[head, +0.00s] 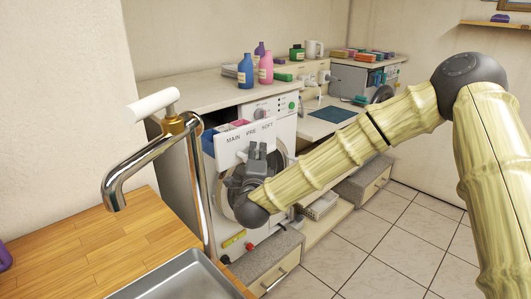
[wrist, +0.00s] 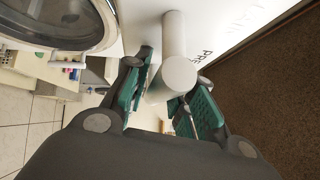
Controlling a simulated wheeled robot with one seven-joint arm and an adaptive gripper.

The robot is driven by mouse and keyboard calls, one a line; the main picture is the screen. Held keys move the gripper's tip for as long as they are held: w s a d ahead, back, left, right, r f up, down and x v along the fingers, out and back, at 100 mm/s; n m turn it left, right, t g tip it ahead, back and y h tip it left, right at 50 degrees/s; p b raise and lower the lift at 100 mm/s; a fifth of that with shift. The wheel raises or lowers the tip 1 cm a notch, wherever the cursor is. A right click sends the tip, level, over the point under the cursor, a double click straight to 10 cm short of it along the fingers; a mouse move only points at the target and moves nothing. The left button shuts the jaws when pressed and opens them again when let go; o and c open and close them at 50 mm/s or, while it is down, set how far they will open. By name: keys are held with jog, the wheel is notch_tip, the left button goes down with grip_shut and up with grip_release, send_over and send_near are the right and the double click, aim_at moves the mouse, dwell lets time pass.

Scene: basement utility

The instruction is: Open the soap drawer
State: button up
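The soap drawer (head: 231,145) of the washing machine is pulled partway out. Its white front reads MAIN, PRE and SOFT, and blue and pink compartments show behind it. In the wrist view the drawer front (wrist: 222,27) fills the upper middle, with part of its lettering. A white cylindrical handle (wrist: 176,48) stands out from it. My gripper (head: 258,149) is at the drawer front in the head view. In the wrist view its teal-padded fingers (wrist: 173,85) lie on both sides of the handle's end and look closed against it. The exact contact is partly hidden.
The washer's round door (wrist: 58,22) is close beside my gripper. A wooden counter (head: 75,240) with a sink (head: 178,278) and a tall tap (head: 150,160) stands at front left. Bottles (head: 246,71) stand on the worktop above. The tiled floor (head: 385,240) is clear at right.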

jog(key=shift+s+a+f, duration=0.1)
jog(key=shift+a, duration=0.2)
jog(key=shift+d, duration=0.35)
jog(key=s+a+f, duration=0.1)
jog(key=s, duration=1)
jog(key=shift+s+a+f, duration=0.25)
jog(key=shift+s+f, duration=0.05)
jog(key=shift+s, duration=0.1)
